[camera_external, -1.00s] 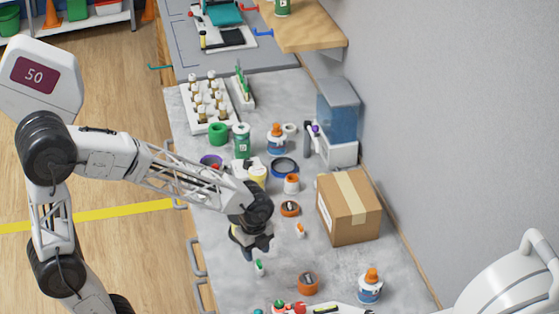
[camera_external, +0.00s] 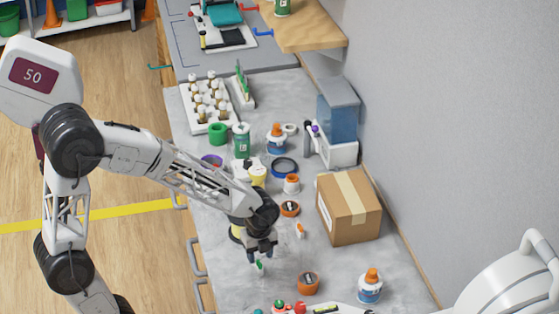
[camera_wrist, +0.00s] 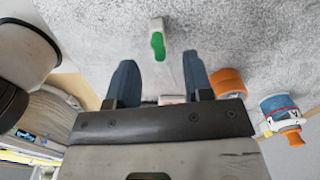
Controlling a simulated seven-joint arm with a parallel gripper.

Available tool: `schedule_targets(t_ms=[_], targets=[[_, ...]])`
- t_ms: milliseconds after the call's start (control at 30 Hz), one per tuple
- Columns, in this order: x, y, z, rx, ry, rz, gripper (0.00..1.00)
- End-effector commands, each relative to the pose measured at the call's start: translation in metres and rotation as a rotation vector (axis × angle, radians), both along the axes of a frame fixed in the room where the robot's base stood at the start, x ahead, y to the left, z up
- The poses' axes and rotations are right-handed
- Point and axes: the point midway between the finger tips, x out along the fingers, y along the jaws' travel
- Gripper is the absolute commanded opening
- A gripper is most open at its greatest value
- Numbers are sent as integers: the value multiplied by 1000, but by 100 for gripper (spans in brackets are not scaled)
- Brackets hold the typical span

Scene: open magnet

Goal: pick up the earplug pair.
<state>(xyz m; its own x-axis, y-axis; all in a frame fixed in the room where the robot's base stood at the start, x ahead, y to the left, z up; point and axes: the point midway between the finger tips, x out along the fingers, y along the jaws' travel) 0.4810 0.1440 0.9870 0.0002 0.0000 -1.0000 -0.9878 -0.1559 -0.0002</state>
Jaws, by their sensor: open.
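My gripper (camera_external: 262,256) is open and points down over the grey worktop. Its two blue fingers show apart in the wrist view (camera_wrist: 159,64). A small green-and-white item (camera_external: 260,267) lies on the worktop just by the fingertips. In the wrist view this item (camera_wrist: 157,42) lies just beyond the gap between the fingers, with nothing between them. A small orange-and-white item (camera_external: 300,230) lies to the right of the gripper. Both are too small to tell surely which is the earplug pair.
An orange tape roll (camera_external: 308,283) and a glue bottle (camera_external: 370,287) stand to the right of the gripper. A cardboard box (camera_external: 348,207) is near the wall. Jars, bottles and a vial rack (camera_external: 207,128) crowd the back. Several items lie at the front edge.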

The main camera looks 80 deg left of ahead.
Motion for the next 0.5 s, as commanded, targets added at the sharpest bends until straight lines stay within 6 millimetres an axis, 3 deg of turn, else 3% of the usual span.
schedule_targets(t_ms=[500], targets=[[0, 0, -10, 0, 0, 0, 47]])
